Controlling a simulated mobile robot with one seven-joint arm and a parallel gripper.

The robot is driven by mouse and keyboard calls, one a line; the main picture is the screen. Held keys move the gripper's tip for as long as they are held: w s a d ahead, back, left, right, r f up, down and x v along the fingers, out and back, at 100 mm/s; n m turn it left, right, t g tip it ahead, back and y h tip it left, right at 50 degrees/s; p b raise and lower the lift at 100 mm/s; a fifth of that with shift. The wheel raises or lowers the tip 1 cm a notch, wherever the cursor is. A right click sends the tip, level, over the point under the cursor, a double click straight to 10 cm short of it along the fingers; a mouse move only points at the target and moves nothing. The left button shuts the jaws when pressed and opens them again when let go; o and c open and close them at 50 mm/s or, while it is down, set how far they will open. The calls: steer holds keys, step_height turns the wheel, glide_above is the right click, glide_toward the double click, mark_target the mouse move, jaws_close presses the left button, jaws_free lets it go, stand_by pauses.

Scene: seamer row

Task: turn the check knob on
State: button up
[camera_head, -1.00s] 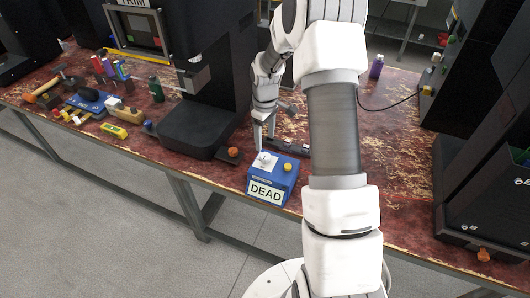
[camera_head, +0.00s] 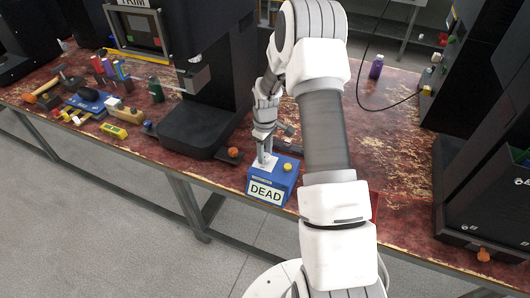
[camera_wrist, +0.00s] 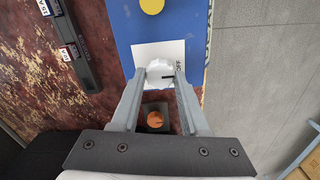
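The check knob (camera_wrist: 160,73) is a round white knob with a dark pointer line, on a white plate (camera_wrist: 146,52) on top of a blue box (camera_head: 284,184) labelled DEAD. The pointer points right in the wrist view, near small dark lettering. My gripper (camera_head: 264,161) is down at the knob; in the head view it mostly hides it. In the wrist view my gripper (camera_wrist: 161,76) is open, its two fingers on either side of the knob. I cannot tell whether the fingertips touch it. A yellow button (camera_head: 287,167) is on the same box top.
An orange knob (camera_head: 233,152) is on a dark base left of the box; it shows between the fingers in the wrist view (camera_wrist: 155,119). A black machine (camera_head: 196,128) stands behind left. A dark labelled bar (camera_wrist: 68,42) lies beside the box. Bare table is to the right.

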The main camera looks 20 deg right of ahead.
jaws_close()
steer(key=shift+m, duration=0.3)
steer(key=m+b, duration=0.2)
steer(key=m, duration=0.1)
steer(key=shift+f+m, duration=0.1)
steer(key=shift+m, duration=0.2)
steer(key=m+b, duration=0.1)
steer(key=m, duration=0.3)
steer(key=shift+b, duration=0.4)
steer(key=m, duration=0.5)
steer(key=shift+b, duration=0.4)
steer(key=m, duration=0.4)
steer(key=shift+d+m, duration=0.1)
steer(key=shift+m, duration=0.2)
